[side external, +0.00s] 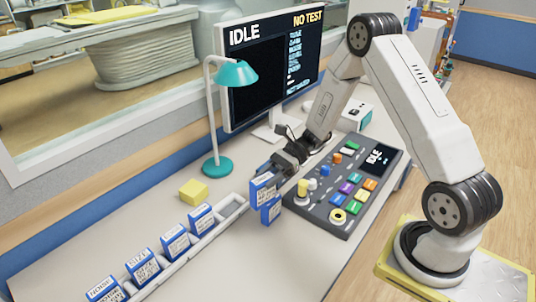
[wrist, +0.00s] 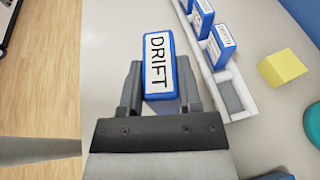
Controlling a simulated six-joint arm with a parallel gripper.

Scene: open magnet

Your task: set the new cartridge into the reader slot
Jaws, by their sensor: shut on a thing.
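My gripper (side external: 277,166) is shut on a blue cartridge (side external: 262,190) with a white label, held up off the table between the rack and the console. In the wrist view its label reads DRIFT (wrist: 158,62), and the gripper's fingers (wrist: 160,82) stand on either side of it. Another blue piece (side external: 271,211) shows just below it; I cannot tell whether it is part of the same cartridge. I cannot make out the reader slot on the console (side external: 322,215).
A white rack (side external: 205,238) holds several blue cartridges; its end compartment is empty (wrist: 232,97). A yellow block (side external: 194,192) and a teal lamp (side external: 217,165) stand behind. A monitor (side external: 262,80) reads IDLE and NO TEST. The console has several coloured buttons. Front tabletop is clear.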

